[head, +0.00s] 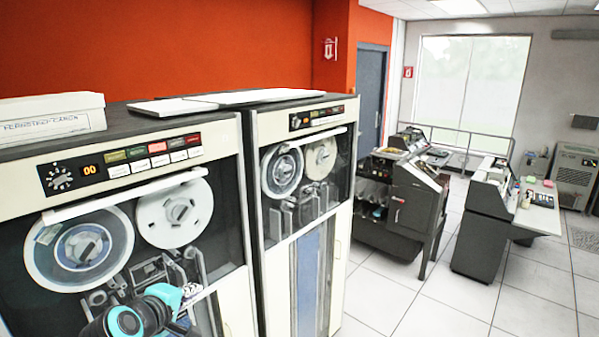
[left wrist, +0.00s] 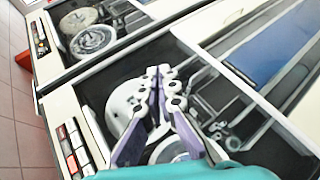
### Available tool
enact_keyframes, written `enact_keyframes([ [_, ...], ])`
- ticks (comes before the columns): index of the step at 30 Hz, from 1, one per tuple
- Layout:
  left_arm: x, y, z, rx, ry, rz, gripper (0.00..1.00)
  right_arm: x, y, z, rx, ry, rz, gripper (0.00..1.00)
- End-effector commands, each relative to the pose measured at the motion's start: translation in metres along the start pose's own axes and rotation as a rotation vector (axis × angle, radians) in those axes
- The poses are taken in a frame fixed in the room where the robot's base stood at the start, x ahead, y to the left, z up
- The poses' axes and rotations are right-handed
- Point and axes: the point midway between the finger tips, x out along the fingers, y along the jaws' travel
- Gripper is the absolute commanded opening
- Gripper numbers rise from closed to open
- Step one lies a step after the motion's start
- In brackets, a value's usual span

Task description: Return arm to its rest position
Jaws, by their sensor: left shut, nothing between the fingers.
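My left gripper (head: 190,327) is low at the left of the head view, in front of the nearest tape cabinet (head: 235,290). Its teal and black wrist hides part of that cabinet's lower front. In the left wrist view the gripper's purple and grey fingers (left wrist: 158,80) are closed together with nothing between them. Behind them are the cabinet's tape reels and dark reel bay; I cannot tell how close the fingers are to it. My right gripper is in neither view.
A second tape cabinet (head: 340,225) stands beside the first. A white box (head: 52,118) lies on top at the left. A dark card machine (head: 415,205) and a desk console (head: 487,210) stand farther right. The tiled floor (head: 400,310) between is clear.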

Motion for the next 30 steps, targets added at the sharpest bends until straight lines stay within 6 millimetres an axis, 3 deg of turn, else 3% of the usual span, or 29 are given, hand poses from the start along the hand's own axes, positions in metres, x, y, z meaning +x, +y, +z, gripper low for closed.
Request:
enact_keyframes([
  [1, 0.012, -0.042, 0.024, 0.093, -0.023, -0.03, 0.0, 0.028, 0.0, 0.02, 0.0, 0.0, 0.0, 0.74],
  [9, 0.028, -0.206, 0.108, 0.63, -0.144, -0.193, 0.0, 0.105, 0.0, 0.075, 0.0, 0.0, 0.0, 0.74],
  [15, 0.036, -0.324, 0.147, 1.0, -0.234, -0.297, 0.0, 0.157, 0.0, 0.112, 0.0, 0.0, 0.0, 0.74],
  [18, 0.037, -0.364, 0.156, 1.137, -0.268, -0.335, 0.0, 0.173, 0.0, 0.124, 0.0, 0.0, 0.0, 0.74],
  [23, 0.037, -0.397, 0.162, 1.257, -0.298, -0.37, 0.0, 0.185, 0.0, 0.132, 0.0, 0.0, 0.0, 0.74],
  [30, 0.035, -0.4, 0.161, 1.283, -0.305, -0.378, 0.0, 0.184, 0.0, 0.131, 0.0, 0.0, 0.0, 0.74],
])
